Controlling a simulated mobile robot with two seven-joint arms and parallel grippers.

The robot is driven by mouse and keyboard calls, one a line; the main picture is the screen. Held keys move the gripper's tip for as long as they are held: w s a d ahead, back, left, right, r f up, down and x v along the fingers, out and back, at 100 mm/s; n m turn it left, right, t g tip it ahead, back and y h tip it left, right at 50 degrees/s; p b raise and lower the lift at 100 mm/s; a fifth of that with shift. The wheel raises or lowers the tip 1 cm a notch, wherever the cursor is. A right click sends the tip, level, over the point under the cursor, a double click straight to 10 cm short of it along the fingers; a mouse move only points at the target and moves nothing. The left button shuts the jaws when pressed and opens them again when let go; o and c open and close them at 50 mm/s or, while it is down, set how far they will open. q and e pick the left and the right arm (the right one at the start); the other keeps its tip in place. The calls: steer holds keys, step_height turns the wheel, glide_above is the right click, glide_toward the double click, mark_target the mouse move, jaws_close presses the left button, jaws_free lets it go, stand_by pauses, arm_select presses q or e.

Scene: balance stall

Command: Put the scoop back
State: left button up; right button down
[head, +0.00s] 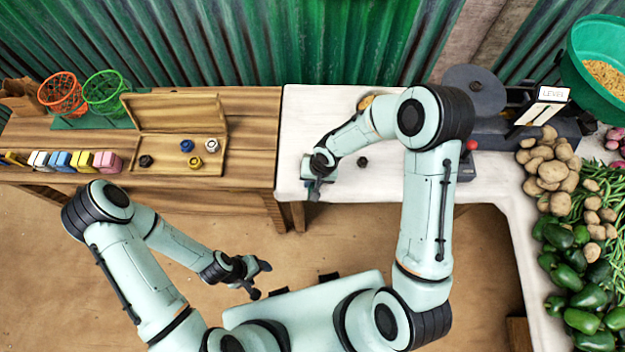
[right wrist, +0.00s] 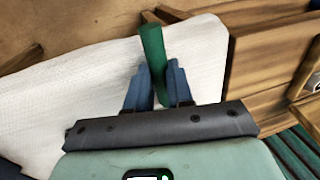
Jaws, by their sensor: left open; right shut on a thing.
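In the right wrist view, a green cylindrical handle (right wrist: 152,42), which I take to be the scoop's, stands between the blue fingers of my right gripper (right wrist: 156,72). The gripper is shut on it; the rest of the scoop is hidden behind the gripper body. In the head view my right gripper (head: 317,188) is over the front left part of the white-covered table (head: 325,110), and the scoop cannot be made out there. My left gripper (head: 262,281) is open and empty, above the floor in front of the wooden table.
A green basin of grain (head: 607,78) stands at the far right. A balance (head: 480,92) is at the back, with potatoes (head: 548,165) and peppers (head: 585,290) beside it. A small dark knob-like weight (head: 362,161) lies right of my right gripper. An open wooden box (head: 160,112) is left.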

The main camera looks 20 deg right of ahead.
arm_select(q)
steer(key=shift+f, duration=0.1)
arm_select(e)
steer(key=c, duration=1)
jaws_free()
steer(key=shift+f, duration=0.1)
arm_select(q)
steer(key=shift+s, duration=0.1)
arm_select(e)
steer(key=shift+r, duration=0.2)
arm_select(q)
steer(key=shift+w+r+p, duration=0.6)
steer(key=shift+w+r, duration=0.3)
steer(key=shift+r, duration=0.05)
arm_select(e)
steer(key=v, duration=1.2)
steer(key=shift+f, duration=0.1)
